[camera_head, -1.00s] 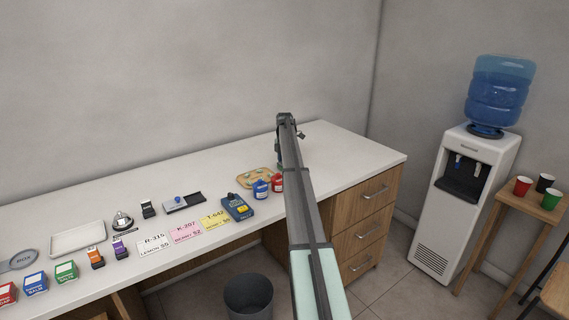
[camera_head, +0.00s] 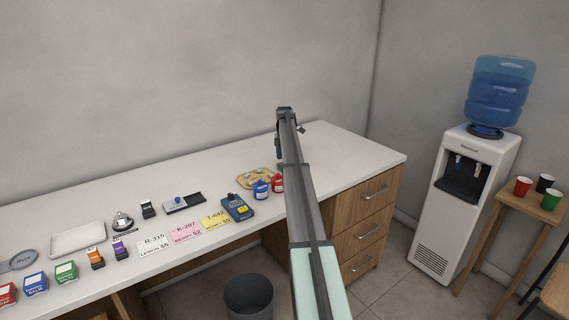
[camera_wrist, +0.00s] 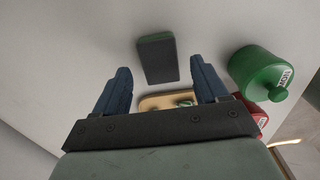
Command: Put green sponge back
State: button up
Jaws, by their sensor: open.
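My gripper (camera_wrist: 160,68) is open, its two blue fingers apart in the wrist view. A dark block with a green edge (camera_wrist: 158,58) shows in the gap between the fingers; it looks like the sponge, and I cannot tell its depth between them. The fingers do not visibly touch it. In the head view my arm hides most of my gripper (camera_head: 279,148) and the counter there, and I cannot make out the block.
A tan tray (camera_wrist: 152,104) with small green items lies near the fingers. A green lidded jar (camera_wrist: 257,72) and a red jar (camera_wrist: 250,112) stand to the right. Blue (camera_head: 261,189) and red jars stand near the counter's front edge. Stamps and price cards line the left.

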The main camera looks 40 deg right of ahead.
notch_tip(320, 180, up, 9)
dwell(0.4)
dwell(0.4)
